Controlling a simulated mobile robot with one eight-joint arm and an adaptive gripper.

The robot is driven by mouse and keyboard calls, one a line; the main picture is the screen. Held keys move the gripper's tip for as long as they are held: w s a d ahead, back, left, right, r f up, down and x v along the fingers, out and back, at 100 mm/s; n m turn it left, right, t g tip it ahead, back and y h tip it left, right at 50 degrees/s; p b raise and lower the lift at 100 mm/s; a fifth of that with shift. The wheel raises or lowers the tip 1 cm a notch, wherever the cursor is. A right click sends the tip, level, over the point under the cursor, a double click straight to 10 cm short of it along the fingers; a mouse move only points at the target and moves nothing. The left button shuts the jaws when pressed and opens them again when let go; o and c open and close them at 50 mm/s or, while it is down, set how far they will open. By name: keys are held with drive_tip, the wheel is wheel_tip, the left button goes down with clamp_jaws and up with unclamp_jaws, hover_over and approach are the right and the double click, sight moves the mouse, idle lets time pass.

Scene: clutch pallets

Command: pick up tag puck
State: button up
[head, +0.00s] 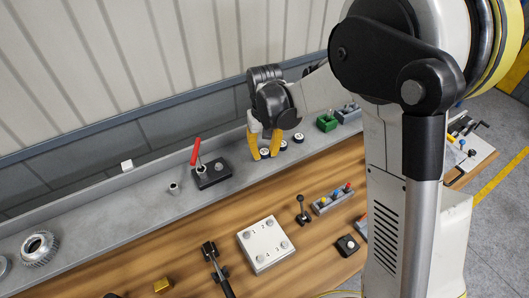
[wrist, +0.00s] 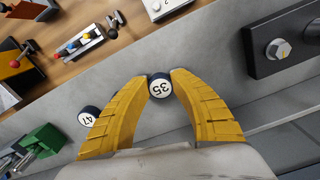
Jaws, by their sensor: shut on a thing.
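A round dark puck with a white face marked 35 (wrist: 160,88) sits between the tips of the two yellow fingers of my gripper (wrist: 160,76) in the wrist view. The fingers are shut on its sides. In the head view my gripper (head: 265,155) points down at the grey ledge with this puck (head: 265,152) between its fingertips. A second puck, marked 47 (wrist: 84,119), is outside the left finger in the wrist view, partly covered by it. Two other pucks (head: 283,146) (head: 298,138) stand to the right in the head view, their numbers unreadable there.
A dark block with a red lever (head: 212,175) stands left of my gripper on the ledge. A green block (head: 326,122) stands to the right. The wooden bench in front holds a white numbered plate (head: 265,244), a joystick (head: 302,211) and a tray of coloured knobs (head: 332,199).

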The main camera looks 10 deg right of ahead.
sight(265, 153)
drive_tip(key=shift+r, duration=0.1)
wheel_tip(265, 153, up, 4)
drive_tip(key=shift+s+d+r, duration=0.1)
drive_tip(key=s+d+r, duration=0.6)
drive_tip(key=s+d, duration=0.1)
drive_tip(key=d, duration=0.1)
drive_tip(key=shift+s+d+r, duration=0.2)
drive_tip(key=shift+d+r, duration=0.1)
drive_tip(key=shift+d, duration=0.05)
